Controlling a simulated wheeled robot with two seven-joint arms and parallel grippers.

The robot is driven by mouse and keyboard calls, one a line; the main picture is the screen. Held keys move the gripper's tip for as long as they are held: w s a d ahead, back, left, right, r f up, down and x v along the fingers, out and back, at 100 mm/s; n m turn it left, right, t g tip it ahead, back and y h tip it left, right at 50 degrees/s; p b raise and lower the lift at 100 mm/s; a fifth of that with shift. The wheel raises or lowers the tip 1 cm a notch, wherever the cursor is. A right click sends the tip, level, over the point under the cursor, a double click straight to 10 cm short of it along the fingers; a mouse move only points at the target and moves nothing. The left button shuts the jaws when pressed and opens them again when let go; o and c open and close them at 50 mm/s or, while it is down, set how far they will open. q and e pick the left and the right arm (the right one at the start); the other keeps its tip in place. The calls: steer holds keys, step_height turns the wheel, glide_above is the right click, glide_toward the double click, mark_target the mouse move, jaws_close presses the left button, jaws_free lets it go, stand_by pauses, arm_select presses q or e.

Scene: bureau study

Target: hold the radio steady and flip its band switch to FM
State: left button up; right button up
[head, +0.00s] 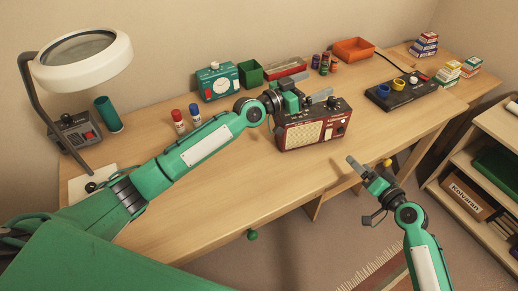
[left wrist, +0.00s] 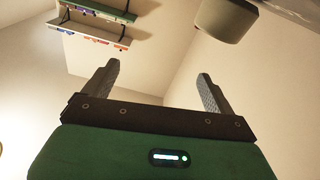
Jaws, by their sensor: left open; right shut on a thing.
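The radio (head: 303,134) is dark red with a cream front panel and dark knobs at its right side. It stands upright on the desk near the front edge. Its band switch is too small to make out. My left gripper (head: 319,97) is just above the radio's top, covering part of it. The left wrist view shows its two fingers (left wrist: 157,90) apart with nothing between them. My right gripper (head: 356,165) is in front of the desk, to the right of and below the radio. Its fingers are closed together; what they hold cannot be made out.
A black board (head: 401,95) with coloured parts stands right of the radio. The desk's front left (head: 230,190) is clear.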

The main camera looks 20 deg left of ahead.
arm_select(q)
steer(key=w+a+r+m+t+y, duration=0.1)
steer(key=a+r+m+t+y, duration=0.15)
steer(key=a, duration=0.75)
steer(key=w+a+r+m+t+y, duration=0.15)
steer(key=a+m+t, duration=0.25)
steer(key=a, duration=0.7)
steer(key=s+d+f+m+g+h, duration=0.1)
steer(key=s+f+m, duration=0.4)
steer(key=m, duration=0.5)
steer(key=s+d+f+m+g+h, duration=0.1)
steer(key=s+d+f+m+g, duration=0.3)
steer(key=m, duration=0.7)
steer(key=s+d+f+m+g+h, duration=0.2)
steer(key=s+d+f+m+g, duration=0.1)
steer(key=s+f+m, duration=0.4)
steer(key=shift+s+d+f+m, duration=0.15)
steer(key=shift+d+f+m, duration=0.05)
steer(key=shift+f+m, duration=0.6)
steer(key=shift+s+d+f+m, duration=0.15)
steer(key=shift+f+m, duration=0.45)
steer(key=shift+m, duration=0.25)
steer(key=shift+d+f, duration=0.1)
steer(key=shift+d+m, duration=0.2)
steer(key=shift+m, duration=0.1)
glide_above(294, 150)
steer(key=shift+w, duration=0.25)
steer(key=shift+c, duration=0.2)
jaws_close()
